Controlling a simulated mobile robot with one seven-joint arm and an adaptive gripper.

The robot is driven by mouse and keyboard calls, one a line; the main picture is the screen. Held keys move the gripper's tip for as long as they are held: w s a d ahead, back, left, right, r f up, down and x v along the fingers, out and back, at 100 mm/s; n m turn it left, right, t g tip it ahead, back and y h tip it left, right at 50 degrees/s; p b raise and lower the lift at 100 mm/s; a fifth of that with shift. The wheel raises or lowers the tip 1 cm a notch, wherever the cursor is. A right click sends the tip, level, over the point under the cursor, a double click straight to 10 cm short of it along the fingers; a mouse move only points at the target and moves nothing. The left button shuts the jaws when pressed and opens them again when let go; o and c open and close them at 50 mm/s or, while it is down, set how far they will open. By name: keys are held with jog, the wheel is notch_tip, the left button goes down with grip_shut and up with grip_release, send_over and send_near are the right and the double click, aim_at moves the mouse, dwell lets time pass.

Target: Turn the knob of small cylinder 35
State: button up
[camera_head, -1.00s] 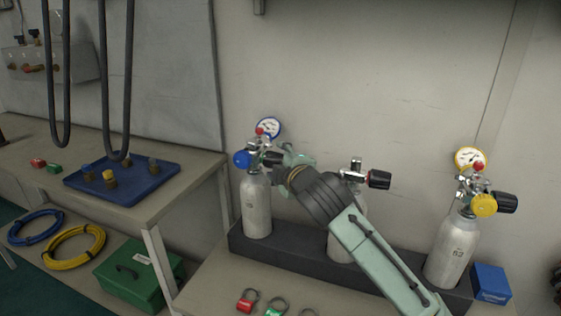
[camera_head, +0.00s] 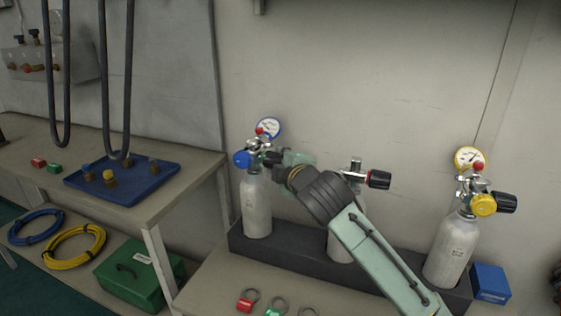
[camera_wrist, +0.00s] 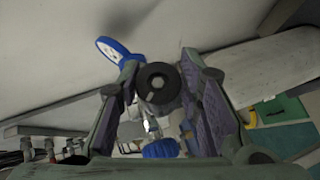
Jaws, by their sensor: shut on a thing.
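The left small cylinder (camera_head: 256,205) stands upright in the dark rack; its number is too small to read. Its valve carries a blue-rimmed gauge (camera_head: 268,128), a blue knob (camera_head: 242,159) and a black knob (camera_head: 272,158). My gripper (camera_head: 277,158) comes in from the right at that valve, with its fingers partly hidden. In the wrist view, the black knob (camera_wrist: 158,86) sits end-on between my two fingers, which are shut on it. The blue gauge (camera_wrist: 114,50) and blue knob (camera_wrist: 160,148) show behind it.
A middle cylinder (camera_head: 339,242) stands partly behind my arm, its black knob (camera_head: 379,179) pointing right. A right cylinder (camera_head: 451,250) has a yellow gauge and yellow knob. A blue box (camera_head: 491,283) sits beside the rack (camera_head: 290,256). The wall is close behind.

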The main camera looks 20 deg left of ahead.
jog(key=shift+r, duration=0.2)
jog(key=g+p, duration=0.1)
jog(key=p, duration=0.2)
jog(key=shift+r+m+h+p, duration=0.2)
jog(key=shift+m+h+p, duration=0.1)
jog(key=shift+m, duration=0.1)
jog(key=g+p, duration=0.1)
jog(key=p, duration=0.1)
jog(key=shift+r+m+g+p, duration=0.1)
jog(key=shift+m+g+p, duration=0.25)
jog(key=shift+m+g, duration=0.05)
jog(key=g+p, duration=0.1)
jog(key=m+g+p, duration=0.1)
jog(key=g+p, duration=0.1)
jog(key=p, duration=0.1)
jog(key=shift+f+m+g+h, duration=0.25)
jog(key=shift+m+g+h, duration=0.15)
jog(key=m+g, duration=0.2)
jog(key=g, duration=0.2)
jog(key=shift+s+f+g+p, duration=0.1)
jog(key=shift+f+g+p, duration=0.05)
jog(key=shift+g+p, duration=0.15)
jog(key=m+g, duration=0.2)
jog(key=g, duration=0.3)
jog(key=shift+g, duration=0.3)
jog(key=o, duration=1.2)
